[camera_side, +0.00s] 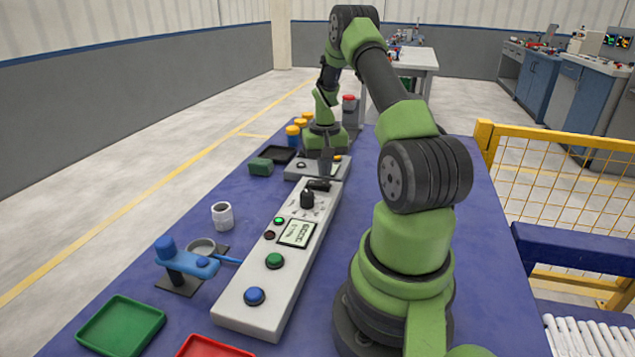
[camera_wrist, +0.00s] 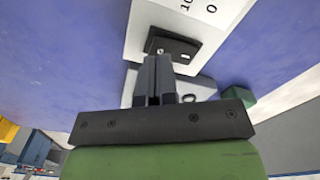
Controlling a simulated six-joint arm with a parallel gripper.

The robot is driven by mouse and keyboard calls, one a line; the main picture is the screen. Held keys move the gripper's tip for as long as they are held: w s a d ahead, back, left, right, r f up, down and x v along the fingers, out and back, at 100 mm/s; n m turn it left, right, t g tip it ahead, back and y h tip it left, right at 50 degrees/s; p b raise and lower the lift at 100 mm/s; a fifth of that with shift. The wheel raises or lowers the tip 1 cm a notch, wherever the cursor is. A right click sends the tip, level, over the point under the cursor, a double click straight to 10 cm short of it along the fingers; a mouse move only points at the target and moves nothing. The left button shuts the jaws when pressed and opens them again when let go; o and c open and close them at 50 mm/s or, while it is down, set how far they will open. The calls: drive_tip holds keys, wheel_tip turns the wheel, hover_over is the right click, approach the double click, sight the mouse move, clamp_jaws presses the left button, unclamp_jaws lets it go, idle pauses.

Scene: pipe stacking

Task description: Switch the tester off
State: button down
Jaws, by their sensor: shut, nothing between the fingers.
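The tester (camera_side: 240,300) is a long white panel on the blue table in the side view. It has a blue button (camera_side: 254,296), a green button (camera_side: 274,260), a screen (camera_side: 297,233) with dark characters and a black knob (camera_side: 307,199). A small green lamp (camera_side: 279,220) looks lit beside a dark red one. At its far end is a black rocker switch (camera_side: 318,185), also seen in the wrist view (camera_wrist: 180,47). My gripper (camera_side: 325,172) points down, shut and empty, at this switch. In the wrist view its fingertips (camera_wrist: 158,60) overlap the switch's edge; I cannot tell whether they touch.
A second white box (camera_side: 300,168) stands just beyond the tester. A white cup (camera_side: 222,215), a blue fixture (camera_side: 185,262), a green tray (camera_side: 122,326) and a red tray (camera_side: 212,347) lie left of it. The table right of my arm is clear.

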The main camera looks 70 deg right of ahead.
sight(324, 183)
drive_tip(key=shift+f, duration=1.15)
idle(0.4)
drive_tip(key=shift+r, duration=3.55)
drive_tip(key=w+a+r+n+t, duration=0.2)
drive_tip(key=w+a+r, duration=0.1)
drive_tip(key=a+r, duration=0.6)
drive_tip(key=w+a+r+n+t, duration=0.1)
drive_tip(key=w+a+r+n, duration=0.15)
drive_tip(key=a+r, duration=0.6)
drive_tip(key=s+a+r+n+t+y, duration=0.1)
drive_tip(key=s+a+t, duration=0.1)
drive_tip(key=s+a, duration=0.3)
drive_tip(key=s+a+r+n+t+y, duration=0.1)
drive_tip(key=s+a, duration=0.4)
drive_tip(key=a, duration=0.6)
drive_tip(key=shift+s+a+n+t, duration=0.35)
drive_tip(key=shift+n+t, duration=0.25)
drive_tip(key=shift+n, duration=0.15)
